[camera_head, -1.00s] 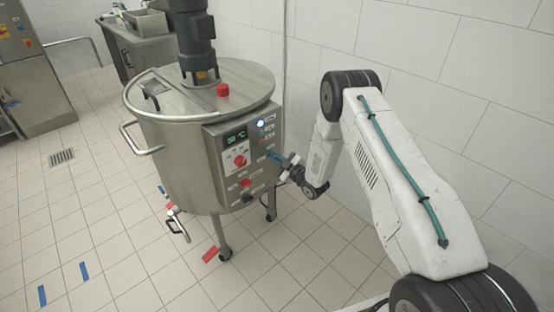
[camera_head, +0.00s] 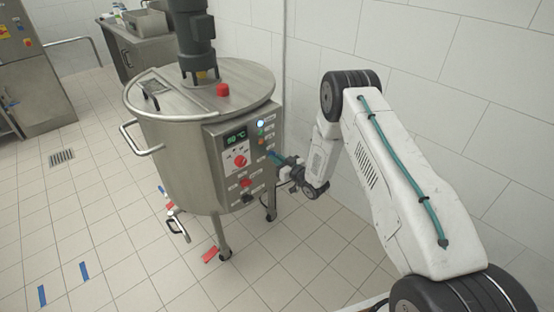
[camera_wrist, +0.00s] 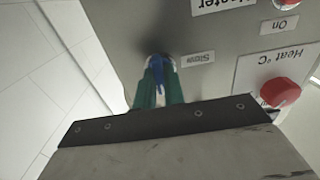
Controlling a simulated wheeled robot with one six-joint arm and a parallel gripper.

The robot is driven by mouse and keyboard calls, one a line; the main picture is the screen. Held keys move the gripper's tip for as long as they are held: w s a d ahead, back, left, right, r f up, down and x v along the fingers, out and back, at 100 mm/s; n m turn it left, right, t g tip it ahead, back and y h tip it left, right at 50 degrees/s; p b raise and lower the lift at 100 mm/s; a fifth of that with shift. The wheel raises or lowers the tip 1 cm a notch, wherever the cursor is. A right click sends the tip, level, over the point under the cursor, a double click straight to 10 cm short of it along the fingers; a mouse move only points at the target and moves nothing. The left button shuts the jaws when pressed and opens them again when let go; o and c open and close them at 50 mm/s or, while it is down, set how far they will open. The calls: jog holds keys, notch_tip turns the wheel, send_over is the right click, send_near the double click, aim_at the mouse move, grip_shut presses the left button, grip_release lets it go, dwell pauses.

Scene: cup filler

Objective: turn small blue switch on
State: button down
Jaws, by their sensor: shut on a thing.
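The small blue switch (camera_wrist: 158,72) shows in the wrist view on the steel control panel, beside a small upside-down label. My gripper (camera_wrist: 160,82) has its two green fingers on either side of the blue switch, shut on it, with the fingertips at the panel. In the head view my gripper (camera_head: 274,156) reaches the right part of the panel from the right. The fingers cover much of the switch, so I cannot tell its exact setting.
The panel (camera_head: 213,150) sits on a steel tank with a green display, a red knob (camera_wrist: 281,92), other red buttons and a lit white-blue lamp (camera_head: 261,124). A tiled wall stands close on the right. The floor at the left is mostly free.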

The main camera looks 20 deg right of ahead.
dwell(0.4)
jog(key=c, duration=1.5)
grip_release()
jog(key=v, duration=0.7)
jog(key=shift+s+d, duration=0.15)
jog(key=shift+s, duration=0.2)
